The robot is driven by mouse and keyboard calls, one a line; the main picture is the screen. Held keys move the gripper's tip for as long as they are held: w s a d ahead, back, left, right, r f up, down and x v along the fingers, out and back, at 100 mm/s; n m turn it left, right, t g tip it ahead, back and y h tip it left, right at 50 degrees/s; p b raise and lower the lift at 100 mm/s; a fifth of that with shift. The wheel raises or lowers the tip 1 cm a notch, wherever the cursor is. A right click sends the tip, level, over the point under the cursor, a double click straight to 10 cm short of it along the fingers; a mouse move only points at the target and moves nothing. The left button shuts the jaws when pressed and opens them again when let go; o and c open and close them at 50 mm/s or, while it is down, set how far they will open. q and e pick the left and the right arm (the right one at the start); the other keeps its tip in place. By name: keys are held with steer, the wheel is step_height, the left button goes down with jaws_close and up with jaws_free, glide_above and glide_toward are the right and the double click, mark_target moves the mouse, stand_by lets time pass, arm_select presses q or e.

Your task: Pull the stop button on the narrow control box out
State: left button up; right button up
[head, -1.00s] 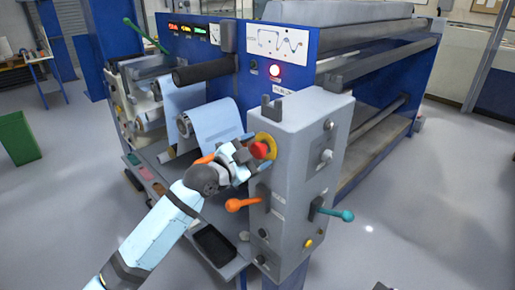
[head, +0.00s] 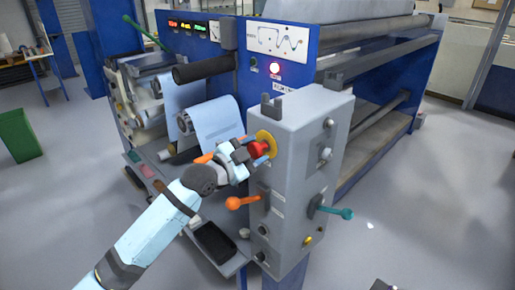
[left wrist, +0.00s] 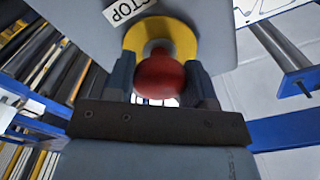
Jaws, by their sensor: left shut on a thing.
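The narrow grey control box (head: 300,150) stands upright at the front of the machine. The red stop button (left wrist: 160,76) sits on its left face, in front of a yellow disc (left wrist: 182,34); a grey shaft shows between them. The button also shows in the head view (head: 259,148), partly covered by my gripper. My left gripper (head: 256,152) comes in from the left, and its two fingers are shut on the button's sides, as the left wrist view (left wrist: 160,82) shows. A "STOP" label (left wrist: 128,10) is beside the disc. My right gripper is not in view.
An orange-handled lever (head: 243,202) sticks out below my gripper, and a teal-handled lever (head: 335,211) is on the box's right face. A tray shelf (head: 228,267) with a black bin (head: 215,239) lies below my arm. Rollers with paper (head: 218,122) are behind it.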

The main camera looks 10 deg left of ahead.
arm_select(q)
steer(key=shift+f, duration=0.1)
steer(key=o, duration=1)
steer(key=shift+o, duration=1.3)
steer(key=shift+s+a, duration=0.1)
steer(key=shift+s, duration=0.05)
steer(key=shift+s+a, duration=0.1)
steer(key=b+v, duration=0.2)
steer(key=v, duration=1.1)
steer(key=shift+s+a+b, duration=0.2)
steer(key=shift+s+b, duration=0.05)
steer(key=shift+b, duration=0.15)
